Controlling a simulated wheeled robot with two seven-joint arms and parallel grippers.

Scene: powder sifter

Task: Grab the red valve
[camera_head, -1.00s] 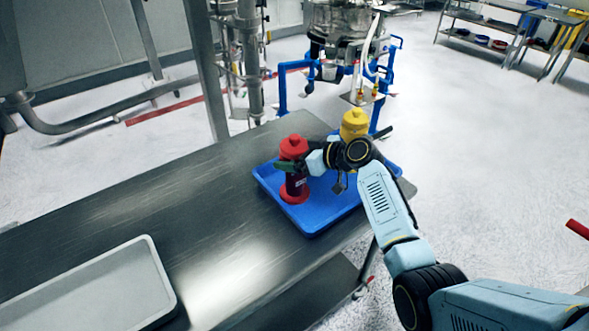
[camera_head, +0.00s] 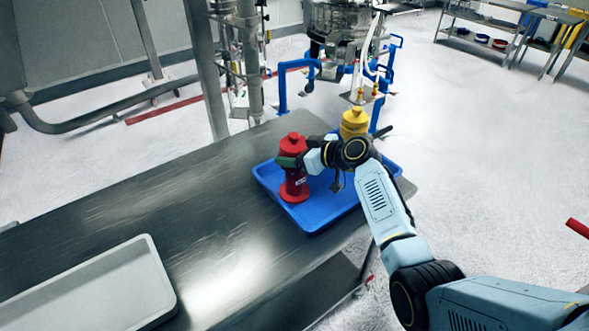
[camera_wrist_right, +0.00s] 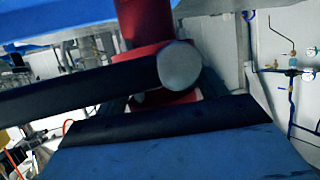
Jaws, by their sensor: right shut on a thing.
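The red valve (camera_head: 293,184) stands upright in the blue tray (camera_head: 313,216) on the metal table. My right gripper (camera_head: 291,161) is shut on the upper part of its body, below the red top. The right wrist view shows part of the red valve (camera_wrist_right: 146,22) beyond a dark gripper finger. The yellow valve (camera_head: 354,122) stands behind the red one, partly hidden by my right wrist. My left gripper is not in view.
The long metal table (camera_head: 130,215) is mostly clear to the left of the blue tray. A grey tray (camera_head: 160,290) lies at the front left. Sifter equipment with blue pipes (camera_head: 283,95) stands behind the table.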

